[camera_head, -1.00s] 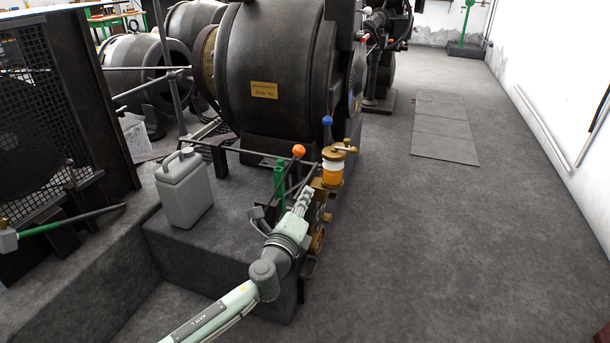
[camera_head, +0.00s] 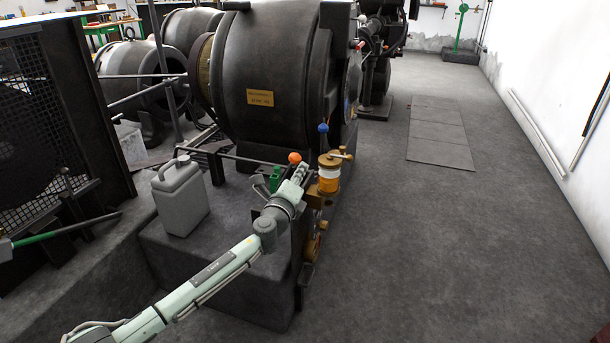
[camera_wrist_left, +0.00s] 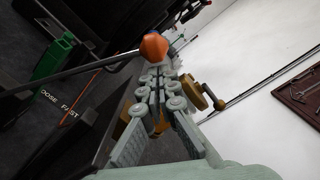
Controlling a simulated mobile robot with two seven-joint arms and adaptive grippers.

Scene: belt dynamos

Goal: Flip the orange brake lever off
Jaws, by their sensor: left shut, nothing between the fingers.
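The orange brake lever knob (camera_head: 294,158) is a ball on the end of a dark rod, above the front corner of the stone plinth. In the left wrist view the orange knob (camera_wrist_left: 154,46) sits just beyond my fingertips, with its rod running off to the left. My left gripper (camera_head: 302,171) is shut and empty, right below the knob in the head view. In the left wrist view its fingers (camera_wrist_left: 164,74) are close together. I cannot tell whether they touch the knob. My arm hides part of the lever's mount. My right gripper is not in view.
A green post (camera_head: 274,179) stands left of the gripper. A brass oiler with amber glass (camera_head: 329,178) and a blue-knobbed lever (camera_head: 323,128) are close on the right. A grey canister (camera_head: 181,198) stands on the plinth. The dark dynamo (camera_head: 268,75) is behind. The right floor is clear.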

